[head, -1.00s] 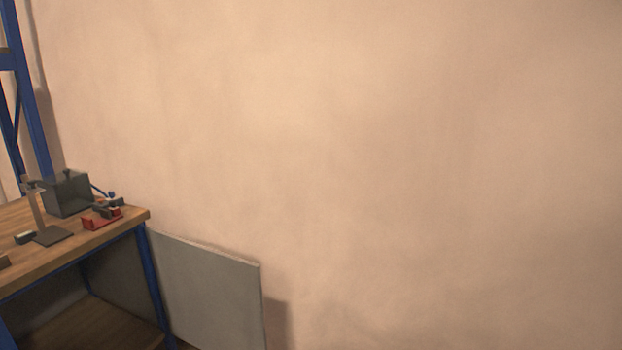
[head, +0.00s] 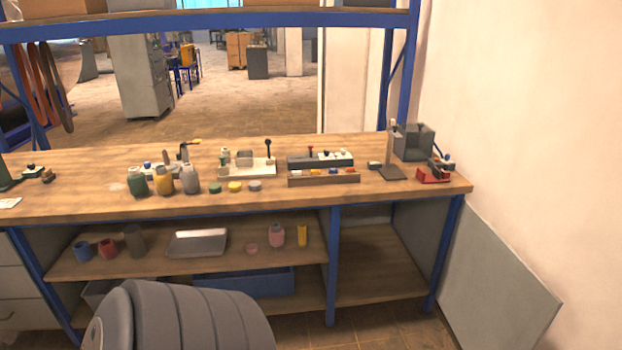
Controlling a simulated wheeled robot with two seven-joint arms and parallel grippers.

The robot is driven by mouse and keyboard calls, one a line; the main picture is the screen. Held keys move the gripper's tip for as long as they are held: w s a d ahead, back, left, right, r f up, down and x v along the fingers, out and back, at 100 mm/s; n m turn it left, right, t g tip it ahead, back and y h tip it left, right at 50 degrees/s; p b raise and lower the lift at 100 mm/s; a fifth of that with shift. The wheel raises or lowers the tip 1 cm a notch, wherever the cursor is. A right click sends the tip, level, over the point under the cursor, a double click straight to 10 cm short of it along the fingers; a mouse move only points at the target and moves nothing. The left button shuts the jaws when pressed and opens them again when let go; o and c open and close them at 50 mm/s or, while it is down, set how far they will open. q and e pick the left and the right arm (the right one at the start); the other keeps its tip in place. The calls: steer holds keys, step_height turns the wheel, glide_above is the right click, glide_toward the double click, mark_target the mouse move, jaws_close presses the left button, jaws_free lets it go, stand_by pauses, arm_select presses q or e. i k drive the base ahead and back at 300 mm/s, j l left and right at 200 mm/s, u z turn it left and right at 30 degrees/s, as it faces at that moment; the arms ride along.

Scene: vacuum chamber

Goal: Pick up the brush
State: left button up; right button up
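I cannot make out a brush for sure among the small items on the wooden workbench (head: 90,205). On its top, a green jar (head: 138,185), a yellow jar (head: 164,183) and a grey jar (head: 190,181) stand left of centre. Small green, yellow and grey lids lie to their right. A long shallow tray (head: 324,179) with small coloured items lies right of centre. Neither of my grippers shows in the head view.
A dark box (head: 413,143) and a red device (head: 433,175) stand at the bench's right end. The lower shelf holds a metal tray (head: 197,243) and a pink bottle (head: 276,235). A grey panel (head: 498,285) leans at right. An unidentified grey ribbed shape fills the bottom left foreground.

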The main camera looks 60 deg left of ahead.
mark_target(48, 176)
steer(key=u, duration=2.65)
